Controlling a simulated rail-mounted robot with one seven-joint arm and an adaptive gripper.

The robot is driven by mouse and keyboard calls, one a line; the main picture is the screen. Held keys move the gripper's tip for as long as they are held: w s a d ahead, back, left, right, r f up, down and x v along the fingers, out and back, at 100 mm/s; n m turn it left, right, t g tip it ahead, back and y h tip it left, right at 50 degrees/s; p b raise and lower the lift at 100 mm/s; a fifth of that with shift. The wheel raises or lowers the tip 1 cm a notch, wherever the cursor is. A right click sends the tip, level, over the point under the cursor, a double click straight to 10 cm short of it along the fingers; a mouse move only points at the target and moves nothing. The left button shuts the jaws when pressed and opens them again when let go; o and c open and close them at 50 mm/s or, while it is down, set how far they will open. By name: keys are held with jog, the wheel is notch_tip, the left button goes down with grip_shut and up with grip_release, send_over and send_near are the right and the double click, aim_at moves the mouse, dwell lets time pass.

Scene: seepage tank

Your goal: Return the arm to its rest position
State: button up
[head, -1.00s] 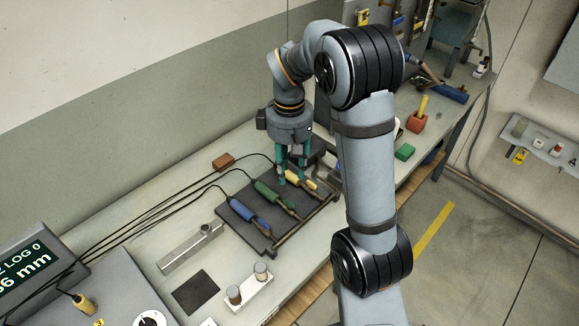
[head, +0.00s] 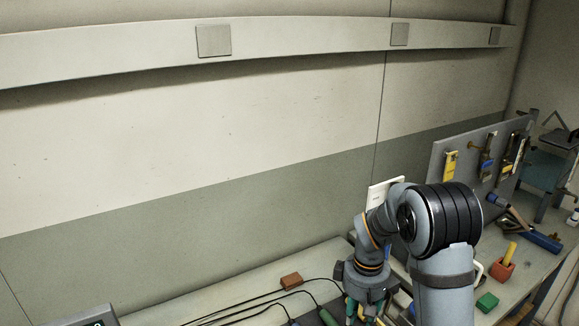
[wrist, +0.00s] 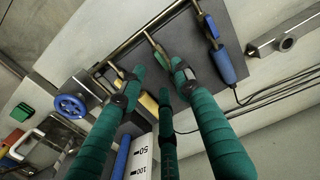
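My arm reaches down over the bench at the lower right of the head view. My gripper (wrist: 158,76) has teal fingers, which stand apart in the wrist view with the tips near the dark tray (wrist: 240,25). A yellow handle (wrist: 149,103) shows between and beyond the fingers, partly hidden; I cannot tell if a finger touches it. A blue-handled probe (wrist: 222,62) lies on the tray to the right of the fingertips. In the head view the finger ends are cut off by the bottom edge.
A red-brown block (head: 291,281) and black cables lie behind the tray. The wrist view shows a blue wheel (wrist: 70,105) and a metal bracket (wrist: 285,43). The wall rises behind the bench.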

notch_tip(320, 180, down, 6)
jog(key=shift+r, duration=0.15)
dwell(0.4)
